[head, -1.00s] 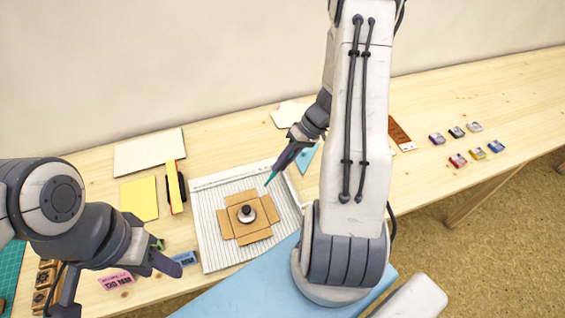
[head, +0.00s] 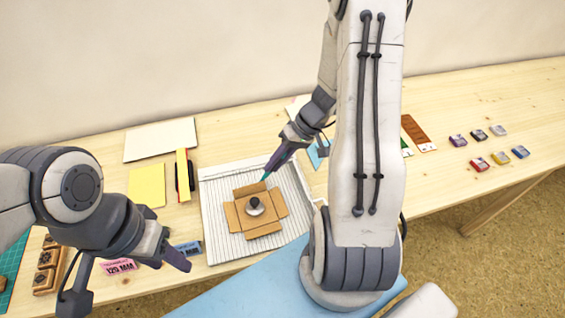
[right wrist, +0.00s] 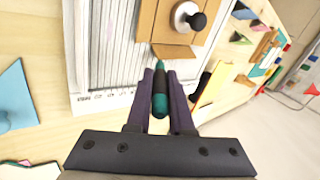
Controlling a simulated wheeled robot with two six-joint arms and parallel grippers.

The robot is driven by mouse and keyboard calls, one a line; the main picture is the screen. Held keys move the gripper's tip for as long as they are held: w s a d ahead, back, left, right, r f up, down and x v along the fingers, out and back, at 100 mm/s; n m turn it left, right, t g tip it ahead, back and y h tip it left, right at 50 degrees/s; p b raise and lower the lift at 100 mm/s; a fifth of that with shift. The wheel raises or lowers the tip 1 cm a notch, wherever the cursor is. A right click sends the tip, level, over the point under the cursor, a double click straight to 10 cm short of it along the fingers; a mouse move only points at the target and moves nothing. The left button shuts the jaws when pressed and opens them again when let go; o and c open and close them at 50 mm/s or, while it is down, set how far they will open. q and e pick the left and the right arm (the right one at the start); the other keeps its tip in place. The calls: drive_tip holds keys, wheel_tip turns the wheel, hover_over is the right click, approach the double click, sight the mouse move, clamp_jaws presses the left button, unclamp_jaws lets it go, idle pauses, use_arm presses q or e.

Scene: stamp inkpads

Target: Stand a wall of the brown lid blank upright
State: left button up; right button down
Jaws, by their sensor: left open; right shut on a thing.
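The brown lid blank (head: 265,229) lies on the ribbed white scoring board (head: 222,246), its flaps spread around the middle. A round weight with a black knob (head: 254,204) sits on its centre; it also shows in the right wrist view (right wrist: 187,17). My right gripper (head: 273,164) is shut on a teal tool (right wrist: 160,100), its tip at the outer edge of the far wall flap (right wrist: 173,51). I cannot tell whether they touch, or how far that flap is tilted. My left gripper (head: 130,277) is open and empty, left of the board.
A yellow sheet (head: 147,185), a white sheet (head: 160,139) and a yellow strip (head: 183,175) lie left of the board. A pink label block (head: 118,266) is near my left gripper. Several small inkpads (head: 480,164) are far right. My right arm hides part of the table.

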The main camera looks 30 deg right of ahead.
drive_tip(key=shift+s+r, duration=0.25)
drive_tip(key=shift+r, duration=0.3)
drive_tip(key=shift+s+a+r+b, duration=0.15)
drive_tip(key=shift+s+r+b, duration=0.05)
drive_tip(key=shift+s+b, duration=0.3)
drive_tip(key=shift+s+a+r+b, duration=0.1)
drive_tip(key=shift+s+r+b, duration=0.1)
drive_tip(key=shift+s+b, duration=0.2)
drive_tip(key=shift+s, duration=0.1)
drive_tip(key=shift+w+r, duration=0.1)
drive_tip(key=shift+w, duration=0.1)
drive_tip(key=shift+w+d+r+p, duration=0.25)
drive_tip(key=shift+w+r+p, duration=0.15)
drive_tip(key=shift+w, duration=0.3)
drive_tip(key=shift+w+d+r+p, duration=0.1)
drive_tip(key=shift+w+r+p, duration=0.05)
drive_tip(key=shift+r+p, duration=0.95)
drive_tip(key=shift+w+a+r+p, duration=0.15)
drive_tip(key=shift+r+p, duration=0.6)
drive_tip(key=shift+r, duration=0.6)
drive_tip(key=shift+w+d+r+p, duration=0.15)
drive_tip(key=shift+r+p, duration=0.8)
drive_tip(key=shift+r, duration=0.3)
drive_tip(key=shift+f, duration=0.1)
